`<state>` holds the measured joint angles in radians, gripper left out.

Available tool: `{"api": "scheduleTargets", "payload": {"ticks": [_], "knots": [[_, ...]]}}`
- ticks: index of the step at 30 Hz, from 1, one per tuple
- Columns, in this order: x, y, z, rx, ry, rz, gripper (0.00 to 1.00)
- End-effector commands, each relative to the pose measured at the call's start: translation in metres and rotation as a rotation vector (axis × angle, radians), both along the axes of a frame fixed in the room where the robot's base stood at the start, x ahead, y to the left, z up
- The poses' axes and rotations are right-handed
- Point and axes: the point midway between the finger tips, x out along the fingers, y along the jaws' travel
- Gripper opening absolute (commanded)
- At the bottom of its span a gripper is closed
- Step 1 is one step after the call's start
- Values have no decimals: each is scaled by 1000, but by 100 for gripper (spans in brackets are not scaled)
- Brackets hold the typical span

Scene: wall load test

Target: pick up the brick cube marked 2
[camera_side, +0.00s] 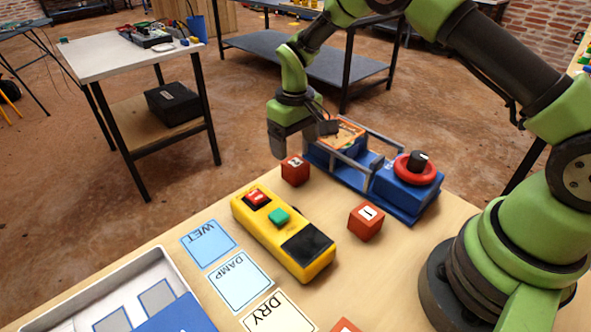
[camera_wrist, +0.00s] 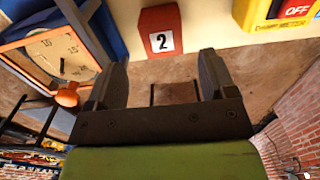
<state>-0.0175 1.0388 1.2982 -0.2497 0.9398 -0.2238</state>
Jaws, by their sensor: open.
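The red brick cube marked 2 (camera_side: 295,170) stands on the table near its far edge, between the yellow meter and the blue device. In the wrist view the cube marked 2 (camera_wrist: 161,32) shows its white label, ahead of the jaws and roughly midway between them. My gripper (camera_side: 290,150) hangs just above and beside this cube in the side view. In the wrist view my gripper (camera_wrist: 160,75) has its two fingers apart with nothing between them. The exact gap to the cube is hard to tell.
A cube marked 1 (camera_side: 366,221) is nearer. WET (camera_side: 208,243), DAMP (camera_side: 240,281) and DRY (camera_side: 278,314) cards and a white tray (camera_side: 150,262) lie nearer left.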

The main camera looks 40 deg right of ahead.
Motion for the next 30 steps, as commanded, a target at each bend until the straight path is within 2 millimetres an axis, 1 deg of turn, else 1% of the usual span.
{"api": "scheduleTargets", "payload": {"ticks": [5,12,15,21,22,23,24,26,27,29,30], "knots": [[-2,1,-16,1,3,-1,78],[-6,4,-51,2,2,-2,78],[-5,4,-57,2,-1,-2,78],[-5,4,-57,2,-2,-2,78],[-5,4,-57,2,-2,-2,75],[-5,4,-57,2,-2,-2,68],[-5,4,-57,2,-2,-2,59],[-5,4,-57,2,-2,-2,46],[-5,4,-57,2,-2,-2,36],[-5,4,-57,2,-2,-2,22],[-5,4,-57,2,-2,-2,20]]}}
